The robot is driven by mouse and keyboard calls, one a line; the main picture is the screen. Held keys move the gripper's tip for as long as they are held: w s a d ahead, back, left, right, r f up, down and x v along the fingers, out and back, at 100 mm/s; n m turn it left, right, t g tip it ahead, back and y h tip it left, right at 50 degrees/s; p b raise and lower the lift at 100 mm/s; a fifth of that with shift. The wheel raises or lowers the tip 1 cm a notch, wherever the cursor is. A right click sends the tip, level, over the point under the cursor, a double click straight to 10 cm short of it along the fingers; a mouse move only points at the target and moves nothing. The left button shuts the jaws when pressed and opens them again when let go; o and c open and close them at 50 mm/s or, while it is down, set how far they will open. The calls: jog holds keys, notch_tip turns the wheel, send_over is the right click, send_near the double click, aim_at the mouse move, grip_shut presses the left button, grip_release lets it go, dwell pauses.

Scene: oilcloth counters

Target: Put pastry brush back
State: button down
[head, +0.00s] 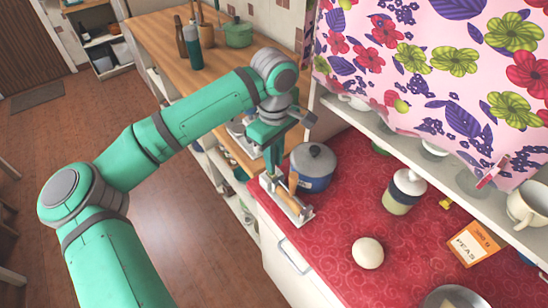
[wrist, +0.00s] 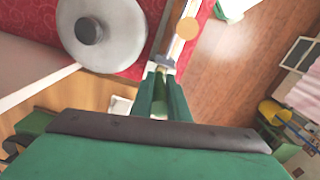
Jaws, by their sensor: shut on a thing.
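My gripper (head: 279,176) is low over the left end of the red counter, beside the blue pot. It is shut on what looks like the pastry brush (head: 293,182), whose upright tan handle shows at the fingers. In the wrist view, my gripper's fingers (wrist: 166,88) reach toward a pale wooden piece with a round tan end (wrist: 187,28). Just below the fingers, a narrow white holder or tray (head: 298,214) lies at the counter's edge, with a wooden piece in it. The fingers hide much of the brush, and I cannot tell whether it touches the holder.
The lidded blue pot (head: 313,170) stands close to the right of my gripper. A lidded jar (head: 404,190), a white egg-like object (head: 368,253) and a PEAS packet (head: 474,243) are farther right. A shelf under flowered cloth overhangs the back.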

jog(key=shift+f, duration=0.45)
jog(key=c, duration=1.7)
grip_release()
notch_tip(320, 180, up, 13)
jog(key=shift+r, duration=0.1)
